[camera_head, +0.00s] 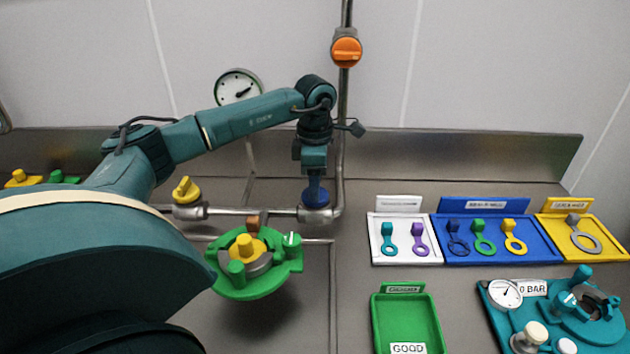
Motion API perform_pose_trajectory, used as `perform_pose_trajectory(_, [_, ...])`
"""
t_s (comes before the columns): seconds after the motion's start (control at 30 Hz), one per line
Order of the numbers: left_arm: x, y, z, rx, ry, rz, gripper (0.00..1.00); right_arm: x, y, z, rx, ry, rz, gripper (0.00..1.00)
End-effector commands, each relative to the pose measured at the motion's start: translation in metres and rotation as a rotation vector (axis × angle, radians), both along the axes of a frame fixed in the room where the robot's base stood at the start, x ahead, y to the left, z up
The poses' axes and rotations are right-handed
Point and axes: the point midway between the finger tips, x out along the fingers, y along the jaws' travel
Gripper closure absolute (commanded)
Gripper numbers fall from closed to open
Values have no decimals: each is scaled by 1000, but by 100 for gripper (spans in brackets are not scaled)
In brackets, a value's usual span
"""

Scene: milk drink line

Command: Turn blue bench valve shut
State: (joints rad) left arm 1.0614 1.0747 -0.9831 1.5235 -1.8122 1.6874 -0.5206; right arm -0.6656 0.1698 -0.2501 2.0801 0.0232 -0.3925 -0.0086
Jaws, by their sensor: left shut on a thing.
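The blue bench valve (315,196) sits on the pipe at the bench, near the corner where the pipe turns upward. Its blue knob shows just below my left gripper (314,178). My left gripper points straight down and is shut on the blue valve's knob. The jaws cover the top of the knob, so the handle's angle is hard to tell. My right gripper is not in view.
A yellow valve (186,191) is on the same pipe to the left. A green round fixture (252,285) stands in front. An orange valve (346,48) is on the vertical pipe. A blue tray (500,253), white tray (405,256) and green tray (378,330) lie right.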

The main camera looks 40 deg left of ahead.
Motion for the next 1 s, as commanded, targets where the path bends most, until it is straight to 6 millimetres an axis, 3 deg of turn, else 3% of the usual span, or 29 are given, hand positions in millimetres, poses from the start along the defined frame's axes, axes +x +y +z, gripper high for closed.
perform_pose_trajectory(0.1, [1,0,2,1,-4,-3,76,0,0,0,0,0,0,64])
perform_pose_trajectory(0.13, [1,0,2,1,-4,-3,52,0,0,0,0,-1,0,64])
perform_pose_trajectory(0.37, [0,0,1,0,-2,-2,33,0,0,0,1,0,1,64])
perform_pose_trajectory(0.73, [1,0,8,0,-4,-1,32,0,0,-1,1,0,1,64])
perform_pose_trajectory(1.0, [1,0,62,-1,-8,-2,32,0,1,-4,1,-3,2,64])
